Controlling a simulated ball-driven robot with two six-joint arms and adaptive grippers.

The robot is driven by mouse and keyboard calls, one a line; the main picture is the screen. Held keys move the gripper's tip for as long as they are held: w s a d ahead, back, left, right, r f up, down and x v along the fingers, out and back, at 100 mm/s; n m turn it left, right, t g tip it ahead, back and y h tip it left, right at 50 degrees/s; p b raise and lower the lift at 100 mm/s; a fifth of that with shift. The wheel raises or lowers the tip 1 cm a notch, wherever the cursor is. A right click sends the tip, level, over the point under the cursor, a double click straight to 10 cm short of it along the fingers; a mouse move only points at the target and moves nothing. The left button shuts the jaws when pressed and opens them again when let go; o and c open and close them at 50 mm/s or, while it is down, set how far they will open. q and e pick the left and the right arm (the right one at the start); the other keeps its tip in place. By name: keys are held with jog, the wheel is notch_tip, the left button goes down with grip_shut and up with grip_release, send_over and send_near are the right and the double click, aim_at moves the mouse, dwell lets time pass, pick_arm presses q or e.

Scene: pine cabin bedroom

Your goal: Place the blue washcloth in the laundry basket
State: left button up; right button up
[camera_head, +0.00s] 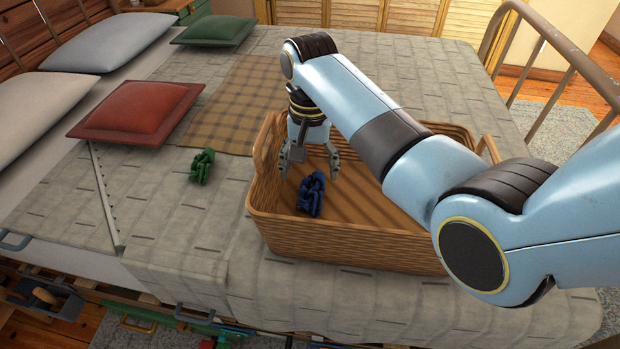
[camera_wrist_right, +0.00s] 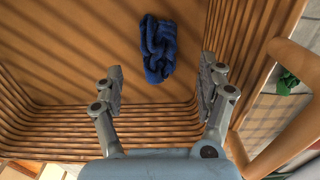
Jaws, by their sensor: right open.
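The blue washcloth (camera_head: 311,194) lies crumpled on the floor of the wicker laundry basket (camera_head: 350,254), toward its left end. The basket stands on the bed. My right gripper (camera_head: 309,168) is over the basket's left part, its fingers spread and empty. In the right wrist view the blue washcloth (camera_wrist_right: 158,48) lies on the basket's bottom, beyond the open fingers of the right gripper (camera_wrist_right: 160,85) and apart from them. My left gripper is in no view.
A green cloth (camera_head: 202,166) lies on the bedspread left of the basket. A red cushion (camera_head: 137,112), a green cushion (camera_head: 214,30) and white pillows (camera_head: 112,42) lie farther left. A metal bed frame (camera_head: 548,40) rises at the right. My right arm spans the basket's right part.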

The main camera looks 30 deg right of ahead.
aim_at(310, 192)
jog(key=shift+r, duration=1.9)
jog(key=shift+p, duration=0.3)
